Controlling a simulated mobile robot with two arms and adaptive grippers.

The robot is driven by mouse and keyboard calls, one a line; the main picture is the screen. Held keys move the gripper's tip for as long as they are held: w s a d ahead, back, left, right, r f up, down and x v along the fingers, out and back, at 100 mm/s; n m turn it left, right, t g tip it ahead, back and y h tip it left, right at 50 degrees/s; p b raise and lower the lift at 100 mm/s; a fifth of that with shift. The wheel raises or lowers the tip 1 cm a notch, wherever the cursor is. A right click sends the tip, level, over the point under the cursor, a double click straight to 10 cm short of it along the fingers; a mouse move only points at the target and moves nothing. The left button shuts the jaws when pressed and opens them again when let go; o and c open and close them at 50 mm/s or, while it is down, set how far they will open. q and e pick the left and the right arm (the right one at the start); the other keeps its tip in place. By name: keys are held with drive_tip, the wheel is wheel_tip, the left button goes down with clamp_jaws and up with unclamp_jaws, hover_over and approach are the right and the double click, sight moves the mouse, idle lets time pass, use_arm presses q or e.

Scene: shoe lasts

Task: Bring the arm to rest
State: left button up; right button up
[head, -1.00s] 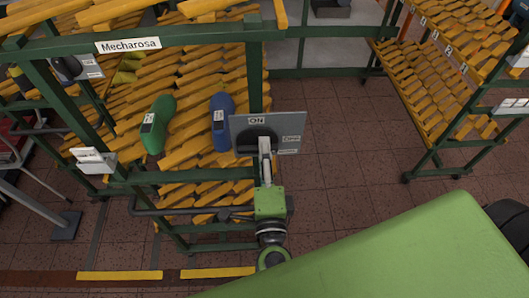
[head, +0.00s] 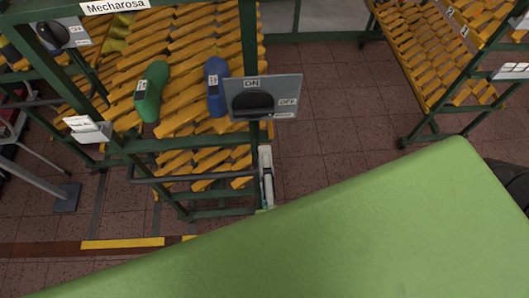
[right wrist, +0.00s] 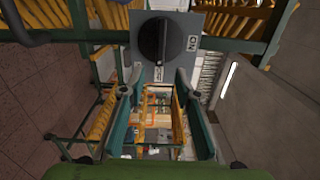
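My right gripper (head: 266,165) is below the grey switch panel (head: 287,90) in the head view, apart from it. My green body hides its lower part. In the right wrist view its two fingers (right wrist: 158,80) stand apart with nothing between them, so it is open and empty. The panel's black rotary knob (head: 252,103) lies sideways in the head view, under an ON label and left of an OFF label. The knob also shows beyond the fingertips in the right wrist view (right wrist: 158,40). My left gripper is not in view.
A green-framed rack with yellow slats (head: 180,60) stands close at the left, holding a green shoe last (head: 151,92) and a blue shoe last (head: 216,87). Another slatted rack (head: 430,60) stands at the right. The tiled floor (head: 340,110) between them is clear.

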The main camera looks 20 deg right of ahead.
idle(0.4)
drive_tip(key=a+f+n+y+b, duration=0.1)
drive_tip(key=a+f+n+y, duration=0.15)
drive_tip(key=f, duration=0.35)
drive_tip(key=w+a+f+n+y+b, duration=0.1)
drive_tip(key=a+f+n+y, duration=0.1)
drive_tip(key=f+n, duration=0.3)
drive_tip(key=a+f+n+y+b, duration=0.2)
drive_tip(key=a+f, duration=0.1)
drive_tip(key=f, duration=0.4)
wheel_tip(320, 180, down, 18)
drive_tip(key=s+f+n+g+y+b, duration=0.1)
drive_tip(key=s+n+g+y+b, duration=0.15)
drive_tip(key=n+g, duration=0.35)
drive_tip(key=s+d+f+n+g+h+b, duration=0.1)
drive_tip(key=s+d+f+n+g+b, duration=0.25)
drive_tip(key=f, duration=0.75)
drive_tip(key=s+d+f+n+g+p, duration=0.1)
drive_tip(key=s+d+f+n+g, duration=0.1)
drive_tip(key=s+d+f, duration=0.6)
drive_tip(key=s+d+f+n+g+h+b, duration=0.2)
drive_tip(key=s+d+f+g, duration=0.3)
drive_tip(key=s+d+f, duration=0.3)
drive_tip(key=s+f+h, duration=0.1)
drive_tip(key=s+f, duration=0.2)
drive_tip(key=f, duration=0.1)
drive_tip(key=shift+s+d+f+n+b, duration=0.2)
drive_tip(key=shift+s+f+n+b, duration=0.1)
drive_tip(key=shift+n+b, duration=0.1)
